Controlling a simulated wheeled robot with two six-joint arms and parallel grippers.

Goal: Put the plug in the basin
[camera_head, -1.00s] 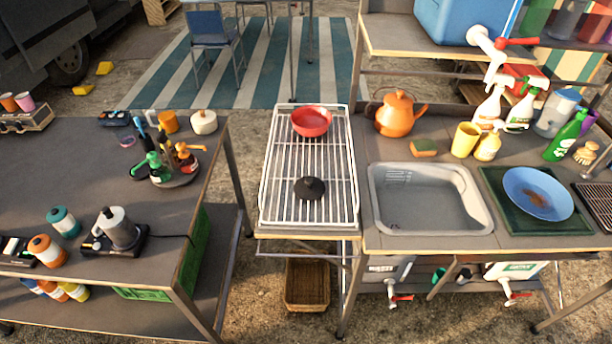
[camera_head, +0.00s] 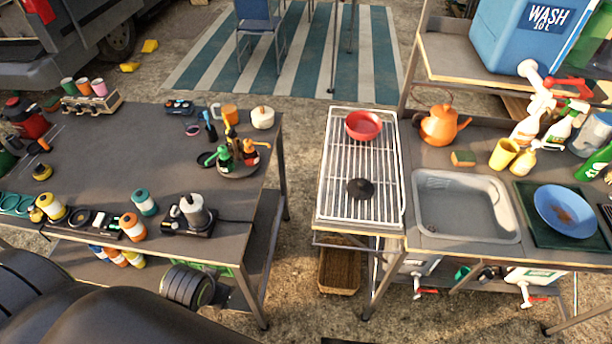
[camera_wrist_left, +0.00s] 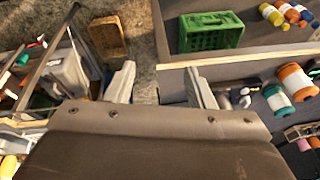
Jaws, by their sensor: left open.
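The plug (camera_head: 360,188), a black round stopper with a small knob, sits on the white wire drying rack (camera_head: 331,207), in front of the red bowl. The basin (camera_head: 468,212), a grey sink set in the counter, is to the right of the rack and looks empty. My left arm shows at the lower left of the head view. My left gripper (camera_wrist_left: 160,87) shows in the left wrist view with its fingers wide apart and nothing between them, away from the plug. My right gripper is not in view.
A red bowl (camera_head: 364,126) shares the rack. An orange kettle (camera_head: 441,124), a sponge (camera_head: 463,158) and yellow cups stand behind the basin. A blue plate (camera_head: 566,211) lies to its right. A cluttered table (camera_head: 120,165) stands left, across a gap.

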